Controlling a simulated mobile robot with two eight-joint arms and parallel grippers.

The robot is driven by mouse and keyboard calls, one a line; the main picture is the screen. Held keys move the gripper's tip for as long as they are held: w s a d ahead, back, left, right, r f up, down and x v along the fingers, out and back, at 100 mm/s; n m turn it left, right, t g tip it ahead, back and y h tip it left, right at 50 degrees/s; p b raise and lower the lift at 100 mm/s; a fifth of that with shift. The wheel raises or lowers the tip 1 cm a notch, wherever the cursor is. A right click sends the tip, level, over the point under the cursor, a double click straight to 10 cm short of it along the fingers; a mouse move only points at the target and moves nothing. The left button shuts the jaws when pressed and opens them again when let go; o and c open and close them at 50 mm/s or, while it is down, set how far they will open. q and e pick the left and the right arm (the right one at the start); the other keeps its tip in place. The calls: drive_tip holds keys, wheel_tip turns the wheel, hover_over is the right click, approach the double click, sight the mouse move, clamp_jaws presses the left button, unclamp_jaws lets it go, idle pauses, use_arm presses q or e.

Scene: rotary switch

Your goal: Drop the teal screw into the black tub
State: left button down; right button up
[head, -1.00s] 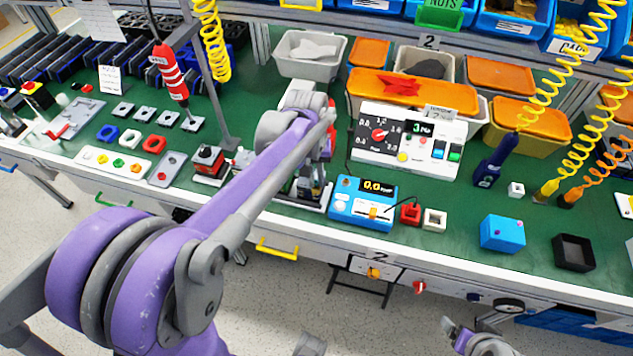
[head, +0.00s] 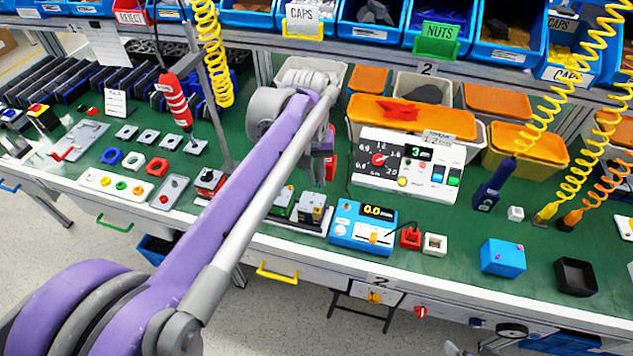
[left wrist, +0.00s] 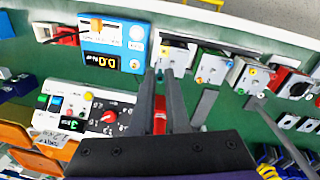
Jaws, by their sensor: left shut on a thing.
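The black tub (head: 575,278) is an open square box at the right end of the green bench, with its hollow facing up in the head view. My left gripper (head: 318,180) hangs above the bench near the middle, behind the small square modules and left of the dial panel, well left of the tub. I see no teal screw clearly. A piece of my right gripper (head: 452,348) shows at the bottom edge.
A light-blue block (head: 503,258) with small pink pieces stands left of the tub. A blue meter (head: 362,227), a white dial panel (head: 410,165) and a dark blue hanging tool (head: 490,188) stand between my left gripper and the tub. Yellow coiled hoses (head: 545,125) hang at the right.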

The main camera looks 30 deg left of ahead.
idle(0.3)
use_arm(q)
drive_tip(key=shift+r+p, duration=1.05)
drive_tip(key=shift+r, duration=0.4)
